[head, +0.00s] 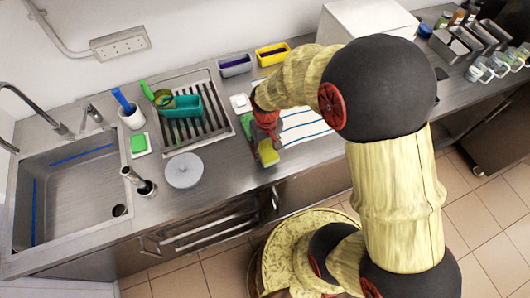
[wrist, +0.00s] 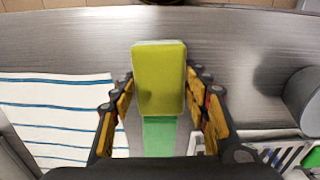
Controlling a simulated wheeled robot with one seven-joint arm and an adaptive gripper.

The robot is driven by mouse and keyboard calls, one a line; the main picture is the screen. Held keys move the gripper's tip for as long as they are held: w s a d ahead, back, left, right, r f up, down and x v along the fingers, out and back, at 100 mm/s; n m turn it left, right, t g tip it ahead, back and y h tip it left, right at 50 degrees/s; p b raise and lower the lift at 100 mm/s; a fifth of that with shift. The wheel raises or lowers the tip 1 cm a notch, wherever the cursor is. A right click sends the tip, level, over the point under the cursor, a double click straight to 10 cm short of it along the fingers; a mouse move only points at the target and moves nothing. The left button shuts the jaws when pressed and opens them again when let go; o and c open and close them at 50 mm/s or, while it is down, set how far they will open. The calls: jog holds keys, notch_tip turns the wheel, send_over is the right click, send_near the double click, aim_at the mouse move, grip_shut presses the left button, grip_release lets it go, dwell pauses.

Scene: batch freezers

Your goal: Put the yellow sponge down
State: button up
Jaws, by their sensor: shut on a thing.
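The yellow sponge (head: 269,153) is held at the tip of my gripper (head: 264,133), by the counter's front part in the head view. In the wrist view the yellow sponge (wrist: 159,78) stands between the two fingers of my gripper (wrist: 163,90), which are shut on its sides. I cannot tell whether the sponge touches the counter.
A blue-striped white cloth (head: 305,127) lies right of my gripper. A drying rack (head: 215,140) with a teal container (head: 182,107), a grey round lid (head: 184,170) and a green sponge (head: 139,142) are to the left, before the sink (head: 75,185).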

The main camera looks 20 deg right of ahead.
aim_at(265, 153)
jog(key=f, duration=0.1)
jog(key=w+f, duration=0.1)
jog(key=f, duration=0.1)
jog(key=shift+f, duration=0.45)
jog(key=shift+f+b, duration=0.2)
jog(key=shift+b, duration=0.1)
jog(key=o, duration=1.2)
jog(key=shift+w, duration=0.1)
